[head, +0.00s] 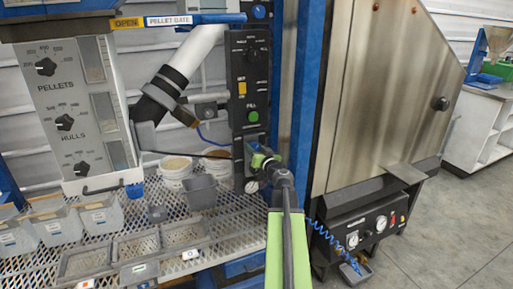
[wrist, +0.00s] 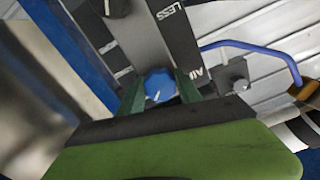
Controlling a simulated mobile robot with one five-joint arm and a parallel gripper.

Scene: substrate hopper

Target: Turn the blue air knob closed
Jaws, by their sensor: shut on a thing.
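The blue air knob (wrist: 160,86) shows in the wrist view, with a white pointer mark on its face. It sits on the dark control panel (head: 251,60), low on its face, near partly seen lettering that reads "AI" and "LESS".
A green FILL button (head: 252,116) and a yellow switch are above my gripper on the panel. A small gauge (head: 251,186) is just below it. White buckets (head: 176,167) and a grey bin (head: 200,191) stand on the mesh shelf to the left. A blue post and steel cabinet (head: 385,90) are to the right.

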